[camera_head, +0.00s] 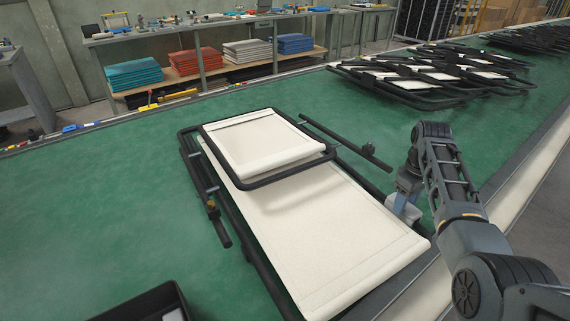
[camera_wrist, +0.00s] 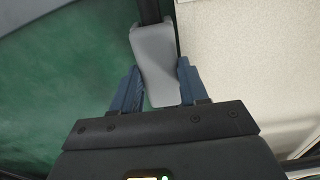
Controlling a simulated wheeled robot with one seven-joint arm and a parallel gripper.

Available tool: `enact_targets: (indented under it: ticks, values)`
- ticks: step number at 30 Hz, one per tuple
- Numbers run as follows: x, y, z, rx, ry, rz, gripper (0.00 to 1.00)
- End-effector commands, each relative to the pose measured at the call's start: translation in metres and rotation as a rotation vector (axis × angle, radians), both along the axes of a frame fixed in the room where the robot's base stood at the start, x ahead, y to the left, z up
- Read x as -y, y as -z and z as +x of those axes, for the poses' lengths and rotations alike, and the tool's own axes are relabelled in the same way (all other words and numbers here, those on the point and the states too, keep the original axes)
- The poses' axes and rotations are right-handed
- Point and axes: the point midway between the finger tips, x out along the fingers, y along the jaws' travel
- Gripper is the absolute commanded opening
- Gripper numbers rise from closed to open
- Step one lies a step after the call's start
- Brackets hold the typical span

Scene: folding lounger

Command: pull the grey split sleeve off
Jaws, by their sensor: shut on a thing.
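The grey split sleeve (camera_wrist: 157,62) shows in the wrist view, around a dark tube (camera_wrist: 150,12) of the lounger frame. My gripper (camera_wrist: 157,80) has its two blue fingers on either side of the sleeve and is shut on it. The folding lounger (camera_head: 330,235), with cream fabric on a black frame, lies folded on the green surface in the head view. My arm reaches to its right side there.
Black frames with cream fabric (camera_head: 430,75) are piled at the back right. A workbench (camera_head: 200,35) with folded fabric stacks stands at the back. A dark bin (camera_head: 150,303) is at the bottom left.

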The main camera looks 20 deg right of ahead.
Motion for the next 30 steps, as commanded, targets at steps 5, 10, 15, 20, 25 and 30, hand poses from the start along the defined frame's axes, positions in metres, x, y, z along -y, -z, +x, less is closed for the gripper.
enact_targets:
  ticks: [5, 10, 15, 20, 25, 30]
  values:
    - [0.000, -0.009, 0.000, 0.000, 0.000, 0.000, 0.00]
    - [0.000, -0.015, 0.000, 0.000, 0.000, 0.000, 0.00]
    - [0.000, -0.021, 0.000, 0.000, 0.000, 0.000, 0.00]
    - [0.000, -0.027, 0.000, 0.000, 0.000, 0.000, 0.00]
    - [0.000, -0.032, 0.000, 0.000, 0.000, 0.000, 0.00]
    - [0.000, -0.038, 0.000, 0.000, 0.000, 0.000, 0.00]
